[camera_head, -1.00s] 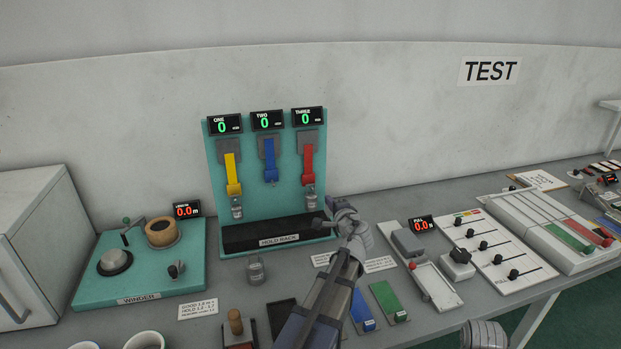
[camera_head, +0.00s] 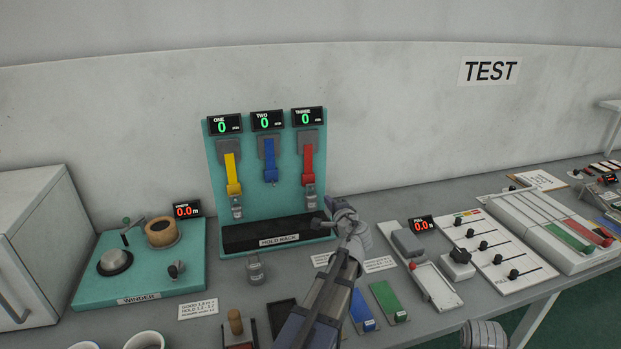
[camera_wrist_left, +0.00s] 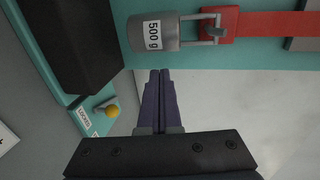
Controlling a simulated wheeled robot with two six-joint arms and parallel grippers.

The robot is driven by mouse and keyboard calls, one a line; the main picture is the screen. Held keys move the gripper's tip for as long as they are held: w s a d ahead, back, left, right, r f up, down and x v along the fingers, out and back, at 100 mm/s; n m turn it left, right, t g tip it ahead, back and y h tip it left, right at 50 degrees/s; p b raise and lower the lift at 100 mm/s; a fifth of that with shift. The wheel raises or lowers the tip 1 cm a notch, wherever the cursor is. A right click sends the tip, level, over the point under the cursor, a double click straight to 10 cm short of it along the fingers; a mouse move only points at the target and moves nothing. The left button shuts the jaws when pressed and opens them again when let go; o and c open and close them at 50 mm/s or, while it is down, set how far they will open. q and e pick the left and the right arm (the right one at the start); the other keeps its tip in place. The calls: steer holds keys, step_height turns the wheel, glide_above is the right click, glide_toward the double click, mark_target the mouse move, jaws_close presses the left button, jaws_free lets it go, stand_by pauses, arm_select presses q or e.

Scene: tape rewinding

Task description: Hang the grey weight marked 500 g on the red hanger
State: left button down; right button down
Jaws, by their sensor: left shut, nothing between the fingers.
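The grey weight marked 500 g (camera_wrist_left: 152,32) hangs from the metal hook under the red hanger (camera_wrist_left: 262,24) in the left wrist view. In the head view this weight (camera_head: 310,197) shows small below the red hanger (camera_head: 308,163), the rightmost strap on the teal rack. My left gripper (camera_head: 320,223) is just below and right of it. In the left wrist view my left gripper (camera_wrist_left: 160,73) is shut and empty, its fingertips apart from the weight.
A similar weight (camera_head: 237,208) hangs under the yellow hanger (camera_head: 232,175); the blue hanger (camera_head: 270,162) is empty. Another weight (camera_head: 255,271) stands on the table before the black hold rack ledge (camera_head: 275,233). A winder (camera_head: 140,262) is left; sliders (camera_head: 485,248) are right.

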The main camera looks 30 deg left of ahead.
arm_select(q)
steer(key=shift+s+a, duration=1.05)
steer(key=shift+s, duration=0.15)
stand_by(2.3)
steer(key=shift+w+d, duration=0.25)
steer(key=shift+d, duration=0.1)
stand_by(3.5)
